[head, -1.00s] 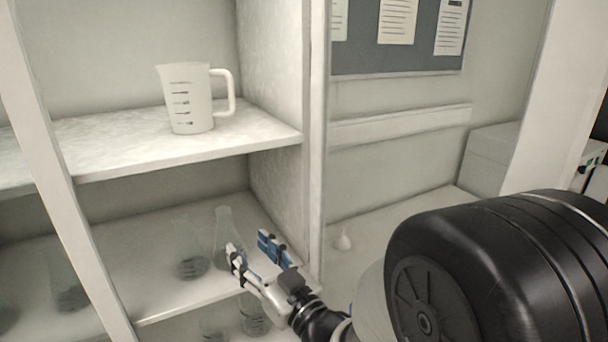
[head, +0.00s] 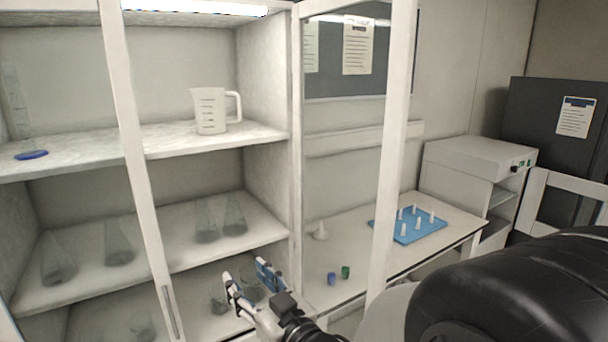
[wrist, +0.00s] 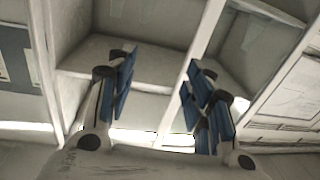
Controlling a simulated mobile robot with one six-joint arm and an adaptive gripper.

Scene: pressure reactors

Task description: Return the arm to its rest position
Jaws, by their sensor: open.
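My gripper (head: 249,278) is open and empty in the head view, low in the middle, in front of the cabinet's lower shelves. Its two blue-padded fingers stand apart. In the wrist view my gripper (wrist: 160,100) also shows spread fingers with nothing between them. My black arm fills the lower right of the head view and hides part of the room behind it.
A white cabinet frame (head: 297,150) stands close by. Its shelves hold a measuring jug (head: 210,112) and several glass flasks (head: 233,216). At right, a bench (head: 440,232) carries a blue peg rack (head: 408,226), a blue cup (head: 331,279) and a green cup (head: 346,272).

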